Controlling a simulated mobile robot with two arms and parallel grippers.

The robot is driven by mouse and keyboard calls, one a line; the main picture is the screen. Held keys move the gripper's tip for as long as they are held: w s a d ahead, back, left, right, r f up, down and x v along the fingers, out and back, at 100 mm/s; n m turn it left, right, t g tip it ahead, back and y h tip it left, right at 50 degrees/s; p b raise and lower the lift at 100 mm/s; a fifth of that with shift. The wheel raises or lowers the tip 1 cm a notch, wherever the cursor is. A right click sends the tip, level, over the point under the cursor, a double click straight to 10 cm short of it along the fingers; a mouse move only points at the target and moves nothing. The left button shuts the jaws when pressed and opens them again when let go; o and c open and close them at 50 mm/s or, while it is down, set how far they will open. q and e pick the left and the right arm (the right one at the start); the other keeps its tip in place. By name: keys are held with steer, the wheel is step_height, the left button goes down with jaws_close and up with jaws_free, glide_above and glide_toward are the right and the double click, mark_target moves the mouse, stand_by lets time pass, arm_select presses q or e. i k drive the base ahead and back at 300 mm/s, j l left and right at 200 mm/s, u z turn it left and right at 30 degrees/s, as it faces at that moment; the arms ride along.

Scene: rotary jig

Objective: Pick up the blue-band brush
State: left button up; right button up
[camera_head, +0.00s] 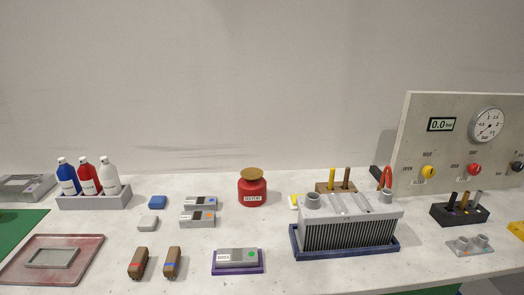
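The blue-band brush (172,264) is a brown block-like brush with a blue stripe, lying on the table at the front left of centre. A similar brown brush with a red stripe (138,264) lies just to its left, with a narrow gap between them. Neither of my grippers is in view, and nothing touches the blue-band brush.
A grey device on a purple base (260,268) lies right of the brush. A reddish tray (88,252) is at the left. A finned grey block sits in a blue tray (390,248). Bottles in a rack (95,203) and a red solvent can (252,188) stand behind.

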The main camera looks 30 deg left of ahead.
mark_target(170, 269)
steer(key=j+u, duration=0.1)
steer(key=u, duration=1.45)
